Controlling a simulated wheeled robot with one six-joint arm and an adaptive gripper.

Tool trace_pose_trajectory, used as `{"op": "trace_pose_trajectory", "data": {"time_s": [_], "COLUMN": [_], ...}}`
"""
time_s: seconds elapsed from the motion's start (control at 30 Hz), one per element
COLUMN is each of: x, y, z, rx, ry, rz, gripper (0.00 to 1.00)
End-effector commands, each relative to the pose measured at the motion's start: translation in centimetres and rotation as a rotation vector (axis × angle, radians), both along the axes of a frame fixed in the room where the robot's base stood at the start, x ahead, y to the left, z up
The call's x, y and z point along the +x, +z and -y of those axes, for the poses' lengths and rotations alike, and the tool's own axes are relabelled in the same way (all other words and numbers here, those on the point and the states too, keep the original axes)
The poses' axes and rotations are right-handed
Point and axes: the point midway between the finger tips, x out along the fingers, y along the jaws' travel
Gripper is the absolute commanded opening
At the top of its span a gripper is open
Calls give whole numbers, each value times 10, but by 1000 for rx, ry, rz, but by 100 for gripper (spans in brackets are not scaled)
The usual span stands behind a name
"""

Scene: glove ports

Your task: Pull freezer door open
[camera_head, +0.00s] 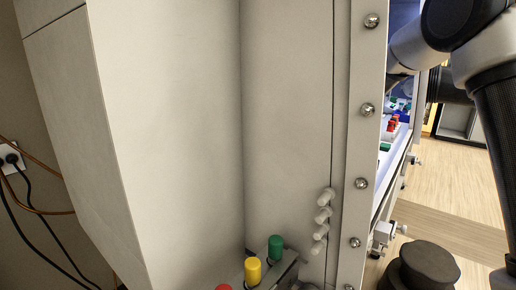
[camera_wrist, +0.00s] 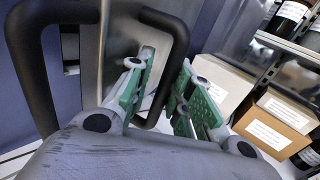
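In the wrist view a blue-grey front, seemingly the freezer (camera_wrist: 72,95), carries two dark loop handles on either side of a pale metal strip. The left handle (camera_wrist: 22,62) is close to the camera. My gripper (camera_wrist: 165,78) has its two green-padded fingers apart. The right handle (camera_wrist: 182,40) runs down between the fingers; I cannot tell whether either pad touches it. In the head view my arm reaches in at the upper right, and my gripper and the freezer are hidden or out of frame.
In the wrist view, shelves at right hold dark bottles (camera_wrist: 287,18) and labelled boxes (camera_wrist: 272,125). In the head view a large pale cabinet (camera_head: 165,120) fills the left and middle, with coloured buttons (camera_head: 253,270) low down. Wooden floor (camera_head: 450,190) shows at right.

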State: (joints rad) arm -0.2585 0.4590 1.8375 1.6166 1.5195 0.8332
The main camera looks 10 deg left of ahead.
Motion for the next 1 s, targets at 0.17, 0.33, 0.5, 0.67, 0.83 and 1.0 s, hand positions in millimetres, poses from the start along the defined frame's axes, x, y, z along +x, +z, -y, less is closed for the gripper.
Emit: {"op": "trace_pose_trajectory", "data": {"time_s": [0.17, 0.33, 0.5, 0.67, 0.83, 1.0], "x": [-36, -58, -66, -67, -67, -66], "y": [0, 0, 0, 0, 0, 0], "z": [-6, -12, -16, -16, -16, -7], "rx": [-1, -1, 0, -1, -1, 0], "ry": [-3, -59, -98, -105, -105, -106], "rz": [-2, -1, 0, -1, -1, -1], "gripper": [21, 21, 21, 21, 21, 21]}}
